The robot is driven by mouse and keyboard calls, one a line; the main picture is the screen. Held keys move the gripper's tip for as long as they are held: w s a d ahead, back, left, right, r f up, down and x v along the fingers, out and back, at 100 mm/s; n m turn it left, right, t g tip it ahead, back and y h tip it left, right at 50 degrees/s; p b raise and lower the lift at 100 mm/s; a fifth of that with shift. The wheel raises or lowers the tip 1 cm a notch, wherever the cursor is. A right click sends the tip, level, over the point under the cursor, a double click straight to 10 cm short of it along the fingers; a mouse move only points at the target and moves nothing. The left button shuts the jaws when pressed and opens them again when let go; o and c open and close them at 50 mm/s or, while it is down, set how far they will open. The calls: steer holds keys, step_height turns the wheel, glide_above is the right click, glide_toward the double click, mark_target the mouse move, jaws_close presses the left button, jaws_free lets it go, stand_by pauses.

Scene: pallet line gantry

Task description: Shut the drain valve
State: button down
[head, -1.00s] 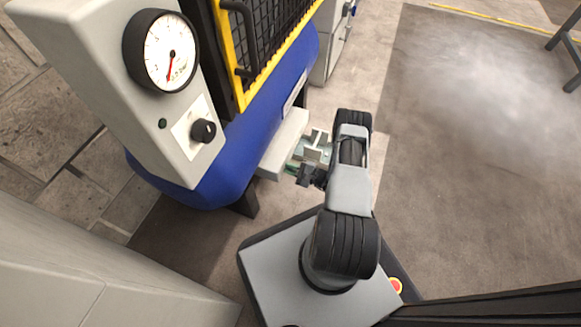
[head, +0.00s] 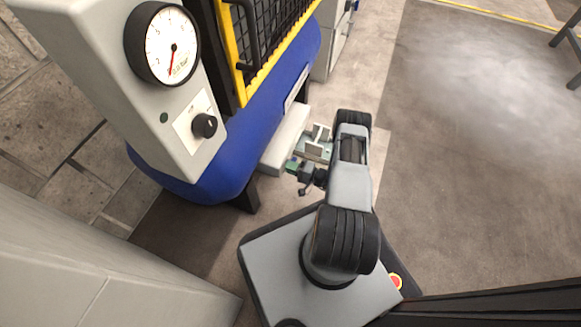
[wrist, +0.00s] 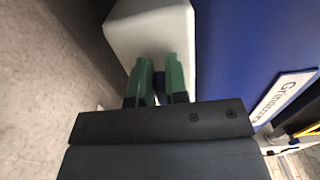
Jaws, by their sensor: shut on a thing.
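My gripper (head: 297,164) is at the low pale box beside the blue tank, on its near right side. In the wrist view its two green fingers (wrist: 159,82) are shut on a small dark part, the drain valve's handle (wrist: 159,90). The fingers and the dark gripper body hide most of the handle. The rest of the valve is hidden, so I cannot tell its angle. The pale box (head: 284,142) also shows just beyond the fingertips in the wrist view (wrist: 150,28).
The blue tank (head: 205,190) stands left of my arm, with a label on its side. Above it are a grey panel (head: 95,60) with a gauge (head: 165,45) and a black knob (head: 204,126), and a yellow-framed mesh guard (head: 240,60). Open floor (head: 460,180) lies to the right.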

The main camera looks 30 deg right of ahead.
steer(key=shift+f, duration=0.1)
stand_by(0.5)
steer(key=c, duration=1.1)
jaws_free()
